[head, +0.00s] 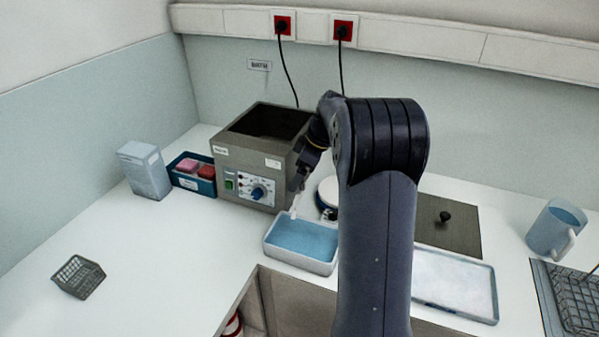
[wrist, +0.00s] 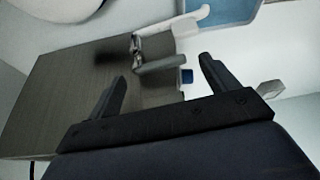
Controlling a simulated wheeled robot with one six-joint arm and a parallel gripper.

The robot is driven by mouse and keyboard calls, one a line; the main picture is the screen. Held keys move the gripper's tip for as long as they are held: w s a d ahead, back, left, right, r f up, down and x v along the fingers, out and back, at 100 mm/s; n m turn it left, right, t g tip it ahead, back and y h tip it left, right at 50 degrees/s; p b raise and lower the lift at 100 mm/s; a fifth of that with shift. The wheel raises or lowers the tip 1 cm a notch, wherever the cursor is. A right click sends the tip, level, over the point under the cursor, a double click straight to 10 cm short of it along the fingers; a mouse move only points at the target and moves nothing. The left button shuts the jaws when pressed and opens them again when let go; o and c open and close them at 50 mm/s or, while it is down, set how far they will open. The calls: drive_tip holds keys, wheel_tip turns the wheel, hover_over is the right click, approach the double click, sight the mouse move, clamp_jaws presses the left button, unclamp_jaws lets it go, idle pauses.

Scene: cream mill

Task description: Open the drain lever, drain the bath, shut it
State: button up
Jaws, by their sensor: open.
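The bath (head: 236,158) is a grey metal box with an open dark top and a front panel with a blue knob, left of my arm. In the wrist view its grey side (wrist: 60,90) shows, with a pale tap and its drain lever (wrist: 160,64) sticking out. A white spout (wrist: 190,21) leads toward a pale tub (head: 300,262) holding blue water, in front of the bath. My gripper (wrist: 163,72) is open and empty, its fingers to either side of the lever in the picture. Contact cannot be told. In the head view my gripper (head: 298,180) is partly hidden beside the bath.
A blue box with pink and red blocks (head: 192,182) and a pale container (head: 145,170) stand left of the bath. A wire basket (head: 78,277) lies front left. A white tray (head: 455,285), jug (head: 556,230) and dark rack (head: 575,300) stand right.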

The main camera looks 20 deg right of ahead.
drive_tip(key=shift+w+a+f, duration=0.1)
drive_tip(key=shift+a+f, duration=0.05)
drive_tip(key=shift+f, duration=0.35)
drive_tip(key=c, duration=1)
drive_tip(key=shift+a+m+t+b, duration=0.25)
drive_tip(key=shift+m+b, duration=0.25)
drive_tip(key=shift+m, duration=0.3)
drive_tip(key=o, duration=1)
drive_tip(key=shift+d+r, duration=0.1)
drive_tip(key=shift+r, duration=0.05)
drive_tip(key=b+v, duration=0.1)
drive_tip(key=v, duration=0.9)
drive_tip(key=shift+r, duration=0.35)
